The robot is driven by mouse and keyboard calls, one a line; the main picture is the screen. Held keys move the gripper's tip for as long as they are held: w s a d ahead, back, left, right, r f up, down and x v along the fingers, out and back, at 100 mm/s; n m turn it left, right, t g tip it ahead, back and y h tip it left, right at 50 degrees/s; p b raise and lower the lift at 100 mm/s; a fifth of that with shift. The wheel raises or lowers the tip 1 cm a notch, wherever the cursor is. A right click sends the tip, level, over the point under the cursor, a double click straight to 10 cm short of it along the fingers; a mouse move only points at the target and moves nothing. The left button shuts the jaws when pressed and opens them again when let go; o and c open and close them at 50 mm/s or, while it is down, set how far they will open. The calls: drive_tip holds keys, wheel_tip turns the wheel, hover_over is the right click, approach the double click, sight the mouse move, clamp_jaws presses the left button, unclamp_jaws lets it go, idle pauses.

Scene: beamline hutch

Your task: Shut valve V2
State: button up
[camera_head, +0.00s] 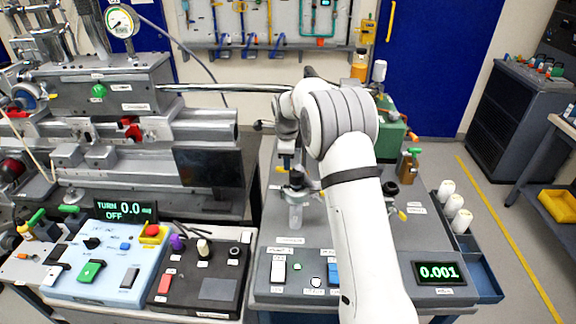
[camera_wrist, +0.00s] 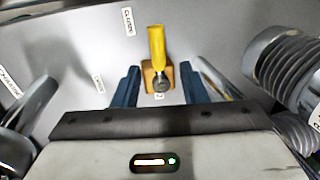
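In the wrist view a valve with a yellow lever handle (camera_wrist: 157,42) and a small brass-coloured body (camera_wrist: 150,78) sits on a grey panel. Its lever points up in the picture. A partly hidden tag below it seems to end in 2, so I cannot fully confirm it as V2. A "CLOSED" label (camera_wrist: 128,20) is left of the lever tip. My gripper (camera_wrist: 159,84) is open, with its blue fingers apart on either side of the valve body; contact is not clear. In the head view my arm hides most of my gripper.
Ribbed metal bellows (camera_wrist: 283,65) stand close on the right in the wrist view. In the head view, a blue control box (camera_head: 105,262) and a display reading 0.001 (camera_head: 438,272) flank my arm. White rolls (camera_head: 453,205) sit in a side tray.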

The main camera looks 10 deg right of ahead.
drive_tip(key=shift+s+r, duration=0.25)
drive_tip(key=shift+r, duration=0.85)
drive_tip(key=shift+s+r, duration=0.2)
drive_tip(key=shift+r, duration=0.85)
drive_tip(key=s+d+r+n, duration=0.2)
drive_tip(key=s+r+n, duration=0.35)
drive_tip(key=s, duration=0.45)
drive_tip(key=s+d+r+n, duration=0.3)
drive_tip(key=s+r+n, duration=0.25)
drive_tip(key=s, duration=0.55)
drive_tip(key=s+d+f+n, duration=0.1)
drive_tip(key=s+n, duration=0.3)
drive_tip(key=s, duration=0.7)
drive_tip(key=s+d+f+n, duration=0.1)
drive_tip(key=s+n, duration=0.4)
drive_tip(key=s, duration=0.5)
drive_tip(key=shift+s+f+t, duration=0.4)
drive_tip(key=shift+f, duration=0.15)
drive_tip(key=shift+c, duration=0.3)
